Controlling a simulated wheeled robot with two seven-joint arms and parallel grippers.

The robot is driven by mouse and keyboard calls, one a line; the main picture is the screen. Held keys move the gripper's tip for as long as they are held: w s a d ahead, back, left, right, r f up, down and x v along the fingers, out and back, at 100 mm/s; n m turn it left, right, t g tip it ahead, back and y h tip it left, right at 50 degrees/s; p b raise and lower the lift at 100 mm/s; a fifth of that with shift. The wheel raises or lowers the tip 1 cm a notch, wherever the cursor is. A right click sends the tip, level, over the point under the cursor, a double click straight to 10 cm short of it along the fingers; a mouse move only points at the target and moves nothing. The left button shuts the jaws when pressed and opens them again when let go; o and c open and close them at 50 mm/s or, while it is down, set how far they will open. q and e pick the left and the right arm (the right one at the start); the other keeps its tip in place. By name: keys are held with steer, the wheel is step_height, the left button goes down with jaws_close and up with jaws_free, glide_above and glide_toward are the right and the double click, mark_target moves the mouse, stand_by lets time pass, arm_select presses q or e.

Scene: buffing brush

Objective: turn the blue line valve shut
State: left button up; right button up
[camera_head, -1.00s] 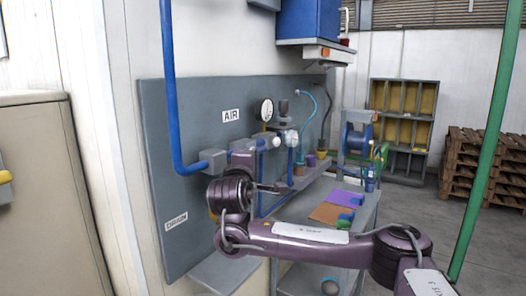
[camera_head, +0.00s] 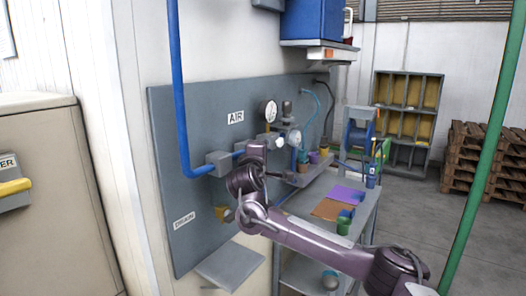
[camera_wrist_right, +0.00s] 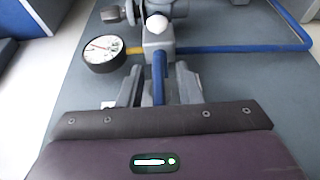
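The blue air line (camera_head: 180,120) runs down the wall and turns right into a grey box (camera_head: 218,162) below the AIR label. In the right wrist view, my right gripper (camera_wrist_right: 159,74) has its fingers apart, on either side of a blue bar (camera_wrist_right: 158,68). The bar runs from a grey fitting (camera_wrist_right: 158,42) with a white knob. I cannot tell whether it is the valve's lever or a pipe, or whether the fingers touch it. In the head view my right arm hides most of that fitting. My left gripper is not in view.
A round gauge (camera_wrist_right: 103,48) sits close to the left of the fingers. Another blue pipe (camera_wrist_right: 240,48) runs right from the fitting. A DRAIN label (camera_head: 184,219) and yellow part are low on the panel. A shelf cart (camera_head: 325,205) stands to the right.

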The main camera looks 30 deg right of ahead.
steer(key=shift+c, duration=0.9)
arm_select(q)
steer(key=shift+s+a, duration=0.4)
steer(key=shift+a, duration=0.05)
arm_select(e)
jaws_close()
